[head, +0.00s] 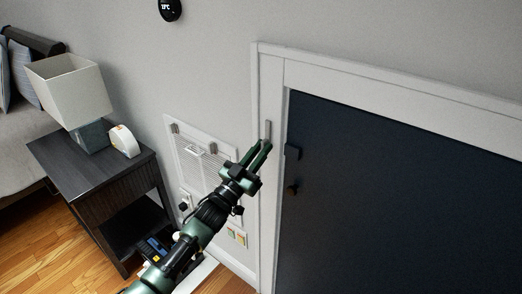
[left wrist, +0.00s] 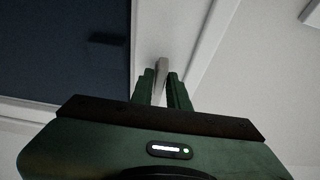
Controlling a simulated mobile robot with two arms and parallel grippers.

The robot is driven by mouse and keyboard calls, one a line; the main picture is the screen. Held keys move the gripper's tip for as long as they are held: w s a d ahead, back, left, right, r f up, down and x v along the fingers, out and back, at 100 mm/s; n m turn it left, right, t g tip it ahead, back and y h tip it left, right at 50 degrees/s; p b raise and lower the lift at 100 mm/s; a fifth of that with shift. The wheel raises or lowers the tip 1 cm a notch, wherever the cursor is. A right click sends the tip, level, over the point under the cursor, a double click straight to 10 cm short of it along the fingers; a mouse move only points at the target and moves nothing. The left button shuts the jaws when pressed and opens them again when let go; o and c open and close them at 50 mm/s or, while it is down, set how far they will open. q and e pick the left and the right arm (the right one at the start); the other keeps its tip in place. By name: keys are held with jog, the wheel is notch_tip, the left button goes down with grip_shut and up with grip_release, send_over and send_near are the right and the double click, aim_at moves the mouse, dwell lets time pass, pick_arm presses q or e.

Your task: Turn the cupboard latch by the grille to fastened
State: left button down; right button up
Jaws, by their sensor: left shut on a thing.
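The cupboard latch is a small grey bar (head: 268,128) on the white frame (head: 267,84), at the left edge of the dark cupboard opening or panel (head: 400,200). It stands about upright in the head view, beside the grille (head: 190,165). My left gripper (head: 262,147) reaches up to it and is shut on its lower part. In the left wrist view the latch (left wrist: 161,70) sits between the two green fingers of my left gripper (left wrist: 164,88). The fingers hide its lower end. My right gripper is not in view.
A dark nightstand (head: 92,180) with a lamp (head: 70,88) and a white rounded device (head: 124,141) stands at left.

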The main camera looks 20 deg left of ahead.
pick_arm(q)
jog(key=shift+m, duration=0.5)
jog(key=m+g+h, duration=0.1)
jog(key=m+g, duration=0.1)
jog(key=m, duration=0.3)
jog(key=m+g+h, duration=0.2)
jog(key=m, duration=0.4)
jog(key=m+g+h+b, duration=0.1)
jog(key=m+g+h, duration=0.1)
jog(key=m, duration=0.4)
jog(key=shift+a+r, duration=0.1)
jog(key=shift+r, duration=0.05)
jog(key=shift+m+g+p, duration=0.9)
jog(key=shift+m+p, duration=0.2)
jog(key=shift+m, duration=1.1)
jog(key=shift+y, duration=0.3)
jog(key=c, duration=1.5)
grip_release()
